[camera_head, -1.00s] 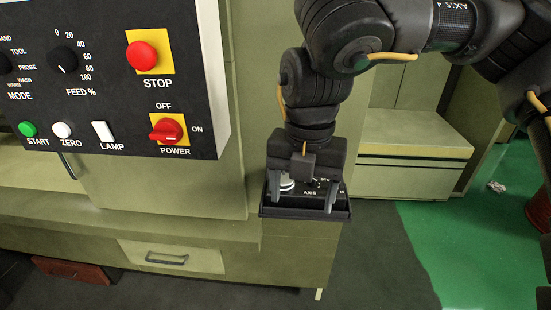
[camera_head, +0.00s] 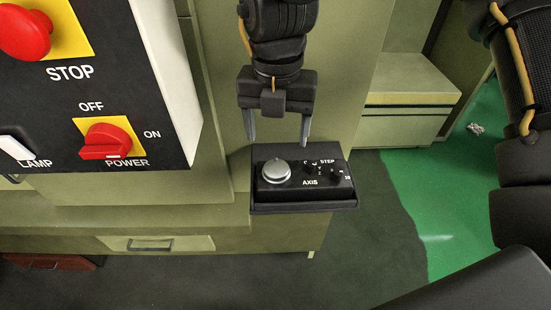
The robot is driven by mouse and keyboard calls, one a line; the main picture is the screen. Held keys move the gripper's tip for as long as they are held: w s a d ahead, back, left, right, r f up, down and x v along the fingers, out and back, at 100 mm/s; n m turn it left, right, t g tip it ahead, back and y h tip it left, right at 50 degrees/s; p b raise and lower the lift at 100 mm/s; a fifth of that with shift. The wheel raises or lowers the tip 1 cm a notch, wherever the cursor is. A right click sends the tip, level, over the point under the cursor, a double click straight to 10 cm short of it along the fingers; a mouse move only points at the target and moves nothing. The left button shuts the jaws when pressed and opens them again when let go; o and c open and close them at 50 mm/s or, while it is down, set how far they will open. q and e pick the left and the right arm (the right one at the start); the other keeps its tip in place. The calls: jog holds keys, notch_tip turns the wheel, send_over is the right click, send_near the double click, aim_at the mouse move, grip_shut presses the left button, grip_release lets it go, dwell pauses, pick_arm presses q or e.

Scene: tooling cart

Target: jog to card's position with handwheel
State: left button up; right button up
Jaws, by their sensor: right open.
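The handwheel (camera_head: 276,171) is a silver round knob on the left of a small black pendant box (camera_head: 300,194). The box has an AXIS selector (camera_head: 310,169) and a STEP selector (camera_head: 337,172), and rests in a dark tray (camera_head: 302,208) by the cart's corner. My right gripper (camera_head: 278,142) is open and empty, fingers pointing down, above and behind the box, apart from the handwheel. The card is not visible. My left gripper is not in view.
A black control panel at the left carries a red STOP button (camera_head: 24,34), a red POWER switch (camera_head: 106,142) and a white LAMP switch (camera_head: 17,148). A drawer (camera_head: 156,244) is below. Dark floor lies to the right of the tray.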

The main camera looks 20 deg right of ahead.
aim_at(277, 167)
jog(key=f, duration=0.2)
jog(key=w+f, duration=0.1)
jog(key=shift+f+p, duration=0.3)
jog(key=shift+f, duration=0.1)
jog(key=f, duration=0.2)
jog(key=f+p, duration=0.1)
jog(key=f, duration=0.1)
jog(key=shift+s+d+f, duration=0.1)
jog(key=shift+s+f, duration=0.1)
jog(key=shift+f, duration=0.2)
jog(key=shift+w+f, duration=0.15)
jog(key=shift+f, duration=0.35)
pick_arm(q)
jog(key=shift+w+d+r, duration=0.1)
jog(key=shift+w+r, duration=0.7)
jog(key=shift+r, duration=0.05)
pick_arm(e)
jog(key=c, duration=1)
